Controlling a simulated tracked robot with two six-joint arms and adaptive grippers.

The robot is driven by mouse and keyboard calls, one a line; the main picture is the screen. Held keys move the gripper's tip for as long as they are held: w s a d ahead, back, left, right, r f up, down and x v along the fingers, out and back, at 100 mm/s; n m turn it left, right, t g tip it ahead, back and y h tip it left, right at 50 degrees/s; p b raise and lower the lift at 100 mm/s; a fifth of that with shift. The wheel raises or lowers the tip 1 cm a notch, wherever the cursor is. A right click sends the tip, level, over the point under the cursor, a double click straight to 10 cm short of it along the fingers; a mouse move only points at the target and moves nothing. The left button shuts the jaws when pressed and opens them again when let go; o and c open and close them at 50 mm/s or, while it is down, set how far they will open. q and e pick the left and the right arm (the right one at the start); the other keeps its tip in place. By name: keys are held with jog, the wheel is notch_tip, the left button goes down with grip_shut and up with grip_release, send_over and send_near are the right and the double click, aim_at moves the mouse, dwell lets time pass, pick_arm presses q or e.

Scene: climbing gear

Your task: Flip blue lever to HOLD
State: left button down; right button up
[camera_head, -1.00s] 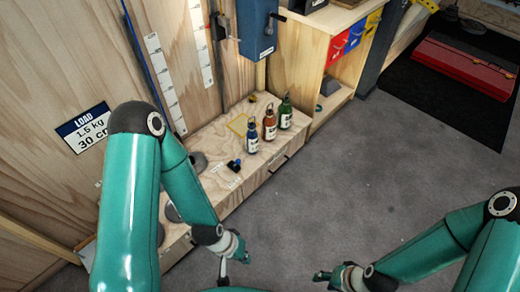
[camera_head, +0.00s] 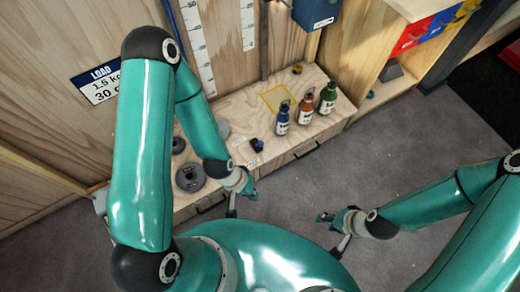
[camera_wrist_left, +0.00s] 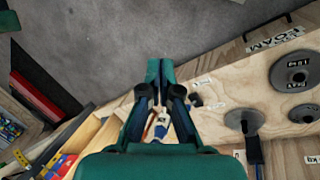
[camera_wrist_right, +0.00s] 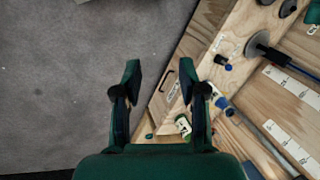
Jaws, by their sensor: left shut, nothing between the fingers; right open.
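A small dark unit with a blue lever (camera_head: 257,145) sits on the wooden bench (camera_head: 222,105), beside two small white labels. Its lever position is too small to read. It also shows in the right wrist view (camera_wrist_right: 222,62) and, partly behind the fingers, in the left wrist view (camera_wrist_left: 195,100). My left gripper (camera_head: 246,192) is shut and empty, in front of the bench edge and nearer to me than the lever; its closed fingers show in the left wrist view (camera_wrist_left: 160,68). My right gripper (camera_head: 330,230) is open and empty over the floor, well apart from the bench (camera_wrist_right: 160,70).
Blue, brown and green bottles (camera_head: 306,106) stand on the bench right of the lever. Grey weight discs (camera_head: 190,177) lie to its left, near my left arm. A yellow outline (camera_head: 276,97) marks the bench behind. The grey floor (camera_head: 410,135) to the right is clear.

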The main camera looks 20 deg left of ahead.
jog(key=shift+o, duration=1.1)
jog(key=shift+s, duration=0.1)
jog(key=shift+o, duration=0.9)
notch_tip(320, 180, down, 10)
jog(key=b, duration=1)
pick_arm(q)
jog(key=w+a+f+m+t+h+b, duration=0.2)
jog(key=w+a+f+m+t+b, duration=0.1)
jog(key=f+m+b, duration=0.5)
jog(key=w+a+f+m+t+h+b, duration=0.2)
jog(key=w+f+m+t+b, duration=0.4)
jog(key=m, duration=0.5)
jog(key=w+a+f+m+t+h+b, duration=0.2)
jog(key=w+a+f+m+t+b, duration=0.2)
jog(key=f+m+b, duration=0.5)
notch_tip(320, 180, down, 3)
jog(key=shift+w+a+f+t+b, duration=0.15)
jog(key=shift+w+a+t+b, duration=0.25)
jog(key=shift+a+t, duration=0.3)
pick_arm(e)
notch_tip(320, 180, down, 24)
jog(key=shift+r, duration=0.15)
pick_arm(q)
jog(key=shift+d, duration=0.1)
